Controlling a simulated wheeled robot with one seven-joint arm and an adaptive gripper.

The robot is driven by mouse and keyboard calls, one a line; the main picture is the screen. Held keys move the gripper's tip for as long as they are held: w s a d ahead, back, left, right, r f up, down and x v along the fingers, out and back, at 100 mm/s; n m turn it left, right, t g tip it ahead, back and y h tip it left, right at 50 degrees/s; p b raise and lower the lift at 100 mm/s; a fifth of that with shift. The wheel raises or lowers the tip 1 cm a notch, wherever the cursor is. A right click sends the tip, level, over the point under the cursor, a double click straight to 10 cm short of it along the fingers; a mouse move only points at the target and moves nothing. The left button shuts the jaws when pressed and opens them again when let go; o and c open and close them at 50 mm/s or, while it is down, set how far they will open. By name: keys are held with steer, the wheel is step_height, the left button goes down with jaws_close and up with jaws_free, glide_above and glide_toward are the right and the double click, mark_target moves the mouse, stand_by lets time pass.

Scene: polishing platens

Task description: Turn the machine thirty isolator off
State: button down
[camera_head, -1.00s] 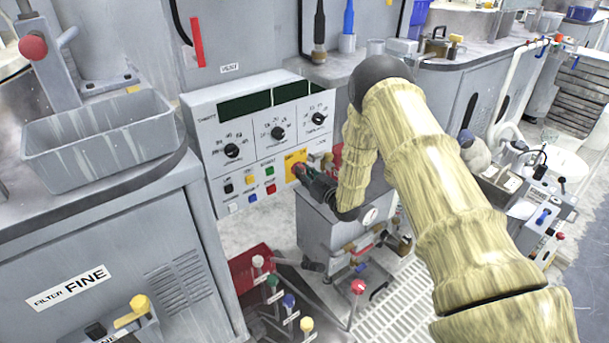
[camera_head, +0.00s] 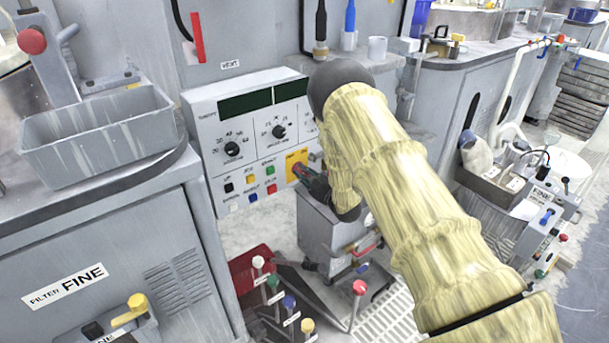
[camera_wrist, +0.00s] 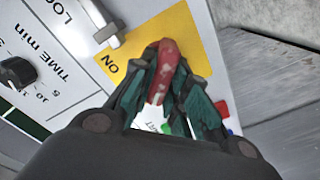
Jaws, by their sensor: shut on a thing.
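The isolator has a red handle (camera_wrist: 165,68) over a yellow plate (camera_wrist: 133,60) marked ON in the wrist view. My gripper (camera_wrist: 168,85) is shut on the red handle, with dark green fingers on both sides of it. In the head view my gripper (camera_head: 312,180) is at the lower right of the control panel, beside the yellow plate (camera_head: 296,165). Part of the plate's lettering is covered, and I cannot read a machine number.
The grey control panel (camera_head: 212,135) carries black knobs and coloured buttons (camera_head: 250,180) left of the isolator. A latch-like metal part (camera_wrist: 103,27) is close to the plate. Several ball-topped levers (camera_head: 289,300) stand below. A grey tray (camera_head: 95,140) is at left.

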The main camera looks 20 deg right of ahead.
stand_by(0.5)
steer(key=c, duration=1.4)
jaws_free()
steer(key=v, duration=1.2)
steer(key=shift+d, duration=0.1)
